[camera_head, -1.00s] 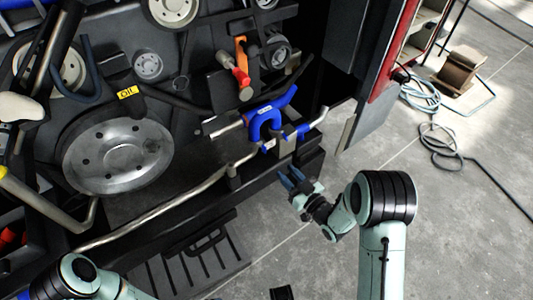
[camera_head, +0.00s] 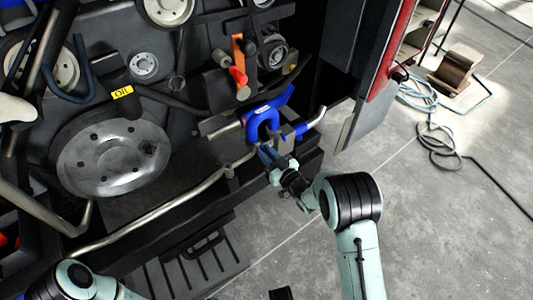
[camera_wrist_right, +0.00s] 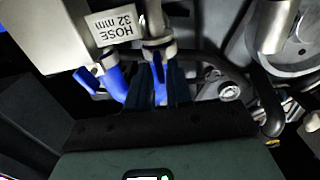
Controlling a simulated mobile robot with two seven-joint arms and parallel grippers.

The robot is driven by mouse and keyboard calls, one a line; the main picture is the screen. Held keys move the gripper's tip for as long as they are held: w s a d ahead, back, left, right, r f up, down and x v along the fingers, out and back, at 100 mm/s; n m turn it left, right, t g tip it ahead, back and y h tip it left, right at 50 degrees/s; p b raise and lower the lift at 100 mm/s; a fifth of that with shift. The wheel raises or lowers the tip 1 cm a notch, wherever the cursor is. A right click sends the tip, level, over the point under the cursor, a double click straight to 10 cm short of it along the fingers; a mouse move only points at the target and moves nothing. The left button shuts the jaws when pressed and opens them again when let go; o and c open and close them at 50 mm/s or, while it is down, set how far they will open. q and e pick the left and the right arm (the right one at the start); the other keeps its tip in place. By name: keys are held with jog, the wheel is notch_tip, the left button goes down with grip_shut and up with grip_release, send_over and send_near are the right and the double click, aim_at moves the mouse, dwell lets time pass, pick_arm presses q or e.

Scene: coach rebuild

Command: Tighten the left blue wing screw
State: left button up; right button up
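A bright blue hose (camera_head: 264,118) sits on the engine block with metal pipe ends at both sides. My right gripper (camera_head: 266,153) is just below it. In the right wrist view, a blue wing screw (camera_wrist_right: 160,82) stands between the dark fingers of my right gripper (camera_wrist_right: 158,88), below a metal clamp. The fingers are apart, one on each side of it; firm contact does not show. Another blue part (camera_wrist_right: 114,82) is just left of the fingers. In the head view the fingers and bracket largely hide the screws. Only part of my left arm shows at the bottom left; its gripper is out of view.
A white label reading "HOSE 32 mm" (camera_wrist_right: 114,24) is above the fingers. A long metal pipe (camera_head: 160,208) runs below the large round cover (camera_head: 112,155). A red-tipped orange handle (camera_head: 238,70) stands above the hose. Open floor (camera_head: 430,230) lies to the right.

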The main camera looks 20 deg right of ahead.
grip_shut()
